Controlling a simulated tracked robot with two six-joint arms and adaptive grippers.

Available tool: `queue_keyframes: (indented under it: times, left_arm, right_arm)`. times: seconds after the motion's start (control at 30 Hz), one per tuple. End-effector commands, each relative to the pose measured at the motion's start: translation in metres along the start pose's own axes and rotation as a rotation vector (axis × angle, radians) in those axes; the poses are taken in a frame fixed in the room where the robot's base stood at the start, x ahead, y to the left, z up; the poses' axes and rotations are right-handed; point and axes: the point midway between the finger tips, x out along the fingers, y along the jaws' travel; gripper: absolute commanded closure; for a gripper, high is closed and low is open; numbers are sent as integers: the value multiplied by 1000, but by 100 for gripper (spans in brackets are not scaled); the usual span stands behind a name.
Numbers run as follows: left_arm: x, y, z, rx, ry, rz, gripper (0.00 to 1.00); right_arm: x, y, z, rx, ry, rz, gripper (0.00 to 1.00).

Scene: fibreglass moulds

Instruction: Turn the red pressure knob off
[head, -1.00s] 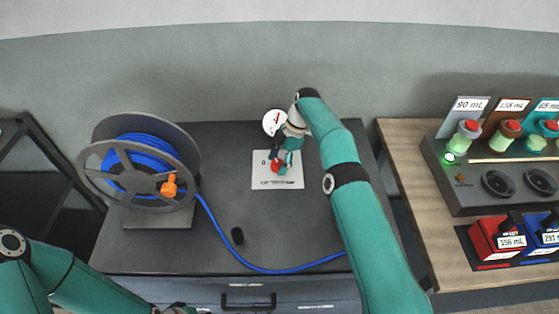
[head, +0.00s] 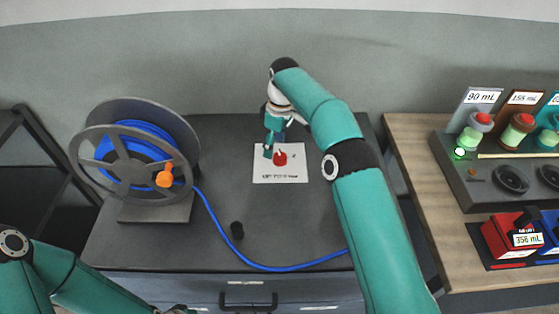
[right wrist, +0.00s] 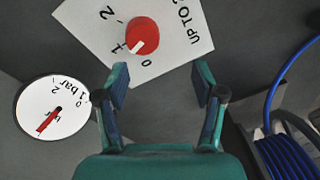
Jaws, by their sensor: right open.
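The red pressure knob (head: 281,158) sits on a white plate (head: 299,161) lying on the dark bench. In the right wrist view the knob (right wrist: 141,34) has a white pointer mark directed between the printed 0 and 1. A round white gauge (right wrist: 60,97) with a red needle is left of the plate in that view. My right gripper (right wrist: 161,84) is open and empty, its fingers apart and short of the knob in the picture. In the head view my right gripper (head: 271,146) is just left of the knob. My left gripper (head: 178,309) is barely visible at the bottom edge.
A hose reel (head: 135,158) with blue hose and an orange handle stands left. A wooden table (head: 408,140) with a dispenser unit stands right. Bench front is mostly clear.

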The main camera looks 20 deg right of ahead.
Motion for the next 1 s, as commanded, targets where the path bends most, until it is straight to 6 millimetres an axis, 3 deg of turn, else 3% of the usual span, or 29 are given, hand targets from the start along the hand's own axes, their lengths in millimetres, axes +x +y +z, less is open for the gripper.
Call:
queue_keyframes:
  times: [0.37,0.7,1.0]
  left_arm:
    - [38,-14,0,0,0,0,60]
    - [66,-24,0,0,0,0,60]
    - [75,-27,0,0,0,0,60]
  right_arm:
    - [-41,-26,-3,643,11,214,31]
    - [-79,-50,2,1194,181,378,31]
    - [-96,-60,6,1428,295,421,31]
